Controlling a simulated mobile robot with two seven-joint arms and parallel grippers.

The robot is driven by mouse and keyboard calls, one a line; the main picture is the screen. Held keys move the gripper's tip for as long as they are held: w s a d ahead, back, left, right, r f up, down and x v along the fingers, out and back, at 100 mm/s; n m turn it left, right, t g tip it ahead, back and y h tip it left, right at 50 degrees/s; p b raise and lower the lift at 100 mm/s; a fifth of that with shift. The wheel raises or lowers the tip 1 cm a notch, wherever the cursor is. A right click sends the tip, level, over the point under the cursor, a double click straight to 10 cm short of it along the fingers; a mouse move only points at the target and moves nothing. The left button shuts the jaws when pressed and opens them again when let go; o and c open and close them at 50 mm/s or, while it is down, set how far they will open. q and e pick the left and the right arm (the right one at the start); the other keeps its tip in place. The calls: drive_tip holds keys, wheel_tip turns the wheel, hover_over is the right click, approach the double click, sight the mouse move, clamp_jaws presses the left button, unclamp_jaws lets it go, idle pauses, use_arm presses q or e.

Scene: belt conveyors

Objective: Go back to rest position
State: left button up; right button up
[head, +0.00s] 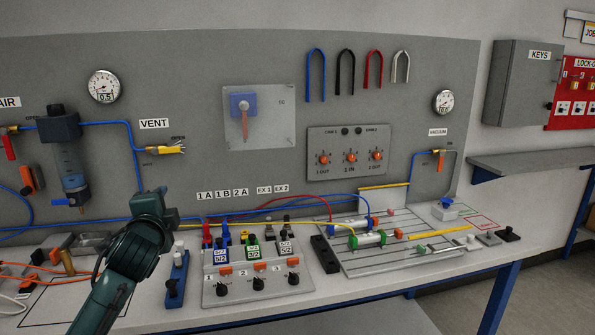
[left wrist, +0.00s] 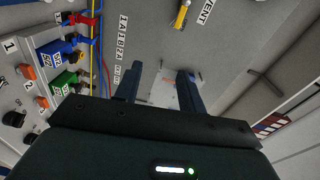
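My left arm (head: 133,248) rises from the lower left in the head view, in front of the bench. Its hand end is over the left part of the bench, below the yellow VENT valve (head: 165,150). In the left wrist view my left gripper (left wrist: 160,72) has its two dark fingers apart with nothing between them, so it is open and empty. The grey back panel (left wrist: 222,60) lies beyond the fingers. My right gripper is in neither view.
A valve block (head: 258,282) with several knobs stands right of my arm. A blue fixture (head: 176,282) is close beside it. A slotted plate (head: 410,232) with cylinders and tubes is farther right. Blue hoses (head: 133,160) run along the panel. A KEYS cabinet (head: 522,85) hangs at right.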

use_arm(q)
drive_tip(key=s+d+f+n+g+h, duration=0.1)
drive_tip(key=s+d+f, duration=0.15)
drive_tip(key=f, duration=0.45)
drive_tip(key=s+d+f+n+g+h, duration=0.15)
drive_tip(key=s+f, duration=0.25)
drive_tip(key=f, duration=0.4)
drive_tip(key=s+d+f+n+g+h, duration=0.1)
drive_tip(key=s+d+f+h, duration=0.2)
drive_tip(key=f, duration=0.4)
drive_tip(key=s+d+f+n+g, duration=0.1)
drive_tip(key=s+f, duration=0.3)
drive_tip(key=s, duration=0.4)
drive_tip(key=s+d+f+n+g+h+p, duration=0.1)
drive_tip(key=s+d+f+n, duration=0.2)
drive_tip(key=s, duration=0.5)
drive_tip(key=s+d+f+n+g, duration=0.1)
drive_tip(key=s+d+f+n, duration=0.1)
drive_tip(key=s+f+n, duration=0.2)
drive_tip(key=s+f, duration=0.2)
drive_tip(key=s, duration=0.2)
drive_tip(key=shift+f, duration=0.15)
